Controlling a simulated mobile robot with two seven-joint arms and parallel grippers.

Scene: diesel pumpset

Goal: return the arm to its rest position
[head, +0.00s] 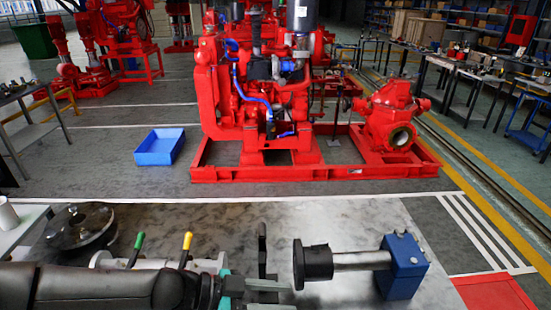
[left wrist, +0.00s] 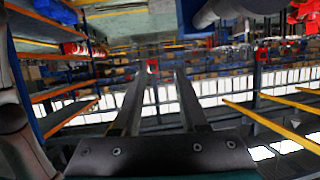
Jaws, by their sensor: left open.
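My left arm comes in from the left along the bottom of the head view, low over the front of the worktable (head: 350,215). My left gripper (head: 286,292) points to the right, its grey fingers beyond a teal part. In the left wrist view the two fingers (left wrist: 160,78) stand apart with nothing between them. The forearm hides part of the table's front left. My right gripper shows in neither view.
A blue block (head: 403,265) bears a shaft with a black flange (head: 312,263), right of my left gripper. Green (head: 137,245) and yellow (head: 186,245) levers stand behind my forearm, beside a metal disc (head: 78,226). A red pumpset (head: 265,100) and blue tray (head: 160,147) are beyond.

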